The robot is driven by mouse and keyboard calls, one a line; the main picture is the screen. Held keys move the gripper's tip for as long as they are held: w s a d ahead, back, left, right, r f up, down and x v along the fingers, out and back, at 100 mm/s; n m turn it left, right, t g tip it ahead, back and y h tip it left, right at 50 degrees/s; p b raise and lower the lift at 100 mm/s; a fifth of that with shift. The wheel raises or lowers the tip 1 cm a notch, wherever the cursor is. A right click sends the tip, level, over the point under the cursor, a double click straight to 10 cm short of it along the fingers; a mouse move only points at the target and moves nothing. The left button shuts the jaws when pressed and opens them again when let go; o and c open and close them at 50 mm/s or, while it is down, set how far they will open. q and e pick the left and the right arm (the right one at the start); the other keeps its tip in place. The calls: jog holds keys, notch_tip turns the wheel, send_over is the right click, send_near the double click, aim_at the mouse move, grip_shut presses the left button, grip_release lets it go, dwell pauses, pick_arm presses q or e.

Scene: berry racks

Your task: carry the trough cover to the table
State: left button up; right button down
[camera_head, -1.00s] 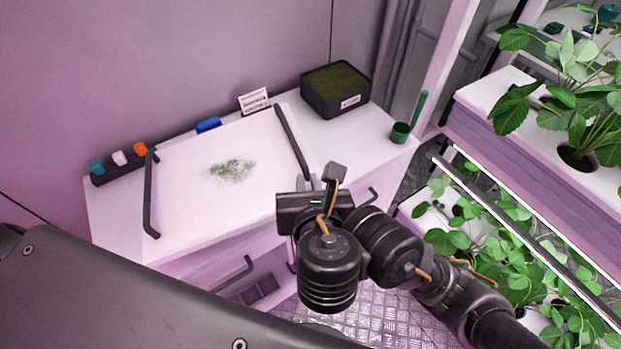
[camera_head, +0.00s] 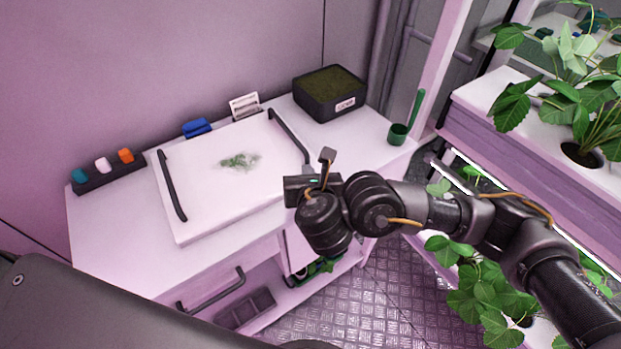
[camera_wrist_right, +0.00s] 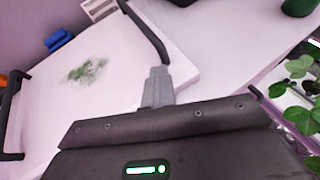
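The trough cover (camera_head: 215,205) is a flat white panel with a dark handle on each side and a green smudge in its middle. It lies over the white table (camera_head: 110,230), and its front edge is near the table's front; full contact is hard to tell. My right gripper (camera_head: 310,170) is at the near end of the cover's right handle (camera_head: 285,132). In the right wrist view the gripper (camera_wrist_right: 157,80) has its fingers close together at that handle (camera_wrist_right: 147,30), seemingly closed on it; the fingertips' grip is partly hidden. My left gripper is out of view.
A caddy (camera_head: 110,178) with coloured items stands left, a blue object (camera_head: 197,127) and a small card (camera_head: 244,106) behind. A dark box (camera_head: 330,97) and green scoop (camera_head: 398,133) stand right. Plant racks (camera_head: 480,130) flank my right arm.

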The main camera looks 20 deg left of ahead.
jog(key=shift+f, duration=0.55)
jog(key=shift+f+b, duration=0.35)
jog(key=shift+b, duration=0.05)
jog(key=c, duration=1.5)
grip_release()
jog(key=shift+r, duration=0.1)
